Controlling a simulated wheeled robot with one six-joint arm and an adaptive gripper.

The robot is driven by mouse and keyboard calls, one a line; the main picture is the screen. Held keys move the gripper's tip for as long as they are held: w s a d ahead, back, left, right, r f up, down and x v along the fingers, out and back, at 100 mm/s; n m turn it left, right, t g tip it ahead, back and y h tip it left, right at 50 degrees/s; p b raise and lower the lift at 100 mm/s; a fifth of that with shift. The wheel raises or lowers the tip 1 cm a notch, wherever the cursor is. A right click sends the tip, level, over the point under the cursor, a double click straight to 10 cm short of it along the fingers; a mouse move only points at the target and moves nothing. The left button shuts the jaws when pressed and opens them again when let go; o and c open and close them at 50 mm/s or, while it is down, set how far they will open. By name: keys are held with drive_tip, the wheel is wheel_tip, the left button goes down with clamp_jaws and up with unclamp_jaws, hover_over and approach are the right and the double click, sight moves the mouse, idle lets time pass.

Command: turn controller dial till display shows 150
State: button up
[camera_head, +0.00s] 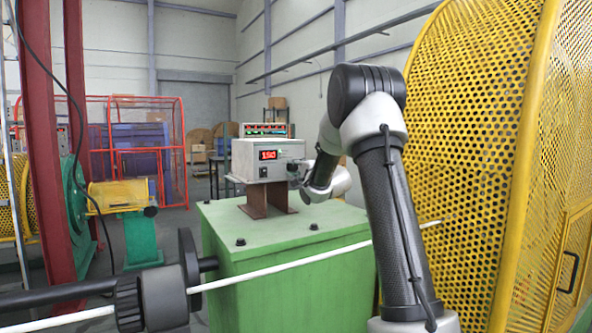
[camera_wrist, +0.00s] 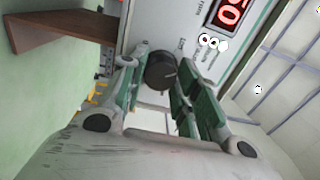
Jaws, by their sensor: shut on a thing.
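The controller (camera_head: 254,159) is a pale grey box on a brown bracket on top of the green machine base. Its red display (camera_head: 268,155) appears to read 150. In the wrist view only the last part of the display (camera_wrist: 230,10) shows, tilted, with digits like 50. The black dial (camera_wrist: 161,71) sits on the controller's face between the green-padded fingers of my gripper (camera_wrist: 159,80). My gripper is shut on the dial, one finger on each side. In the head view my arm's wrist comes in from the right, and the fingers are hard to make out.
A yellow perforated guard (camera_head: 480,150) stands close to my arm on the right. The green base (camera_head: 285,270) lies below the controller. The brown bracket (camera_wrist: 60,30) is close to my gripper.

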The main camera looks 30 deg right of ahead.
idle(0.4)
drive_tip(key=o, duration=1)
drive_tip(key=s, duration=1.2)
drive_tip(key=shift+d+f, duration=0.2)
drive_tip(key=shift+f, duration=0.1)
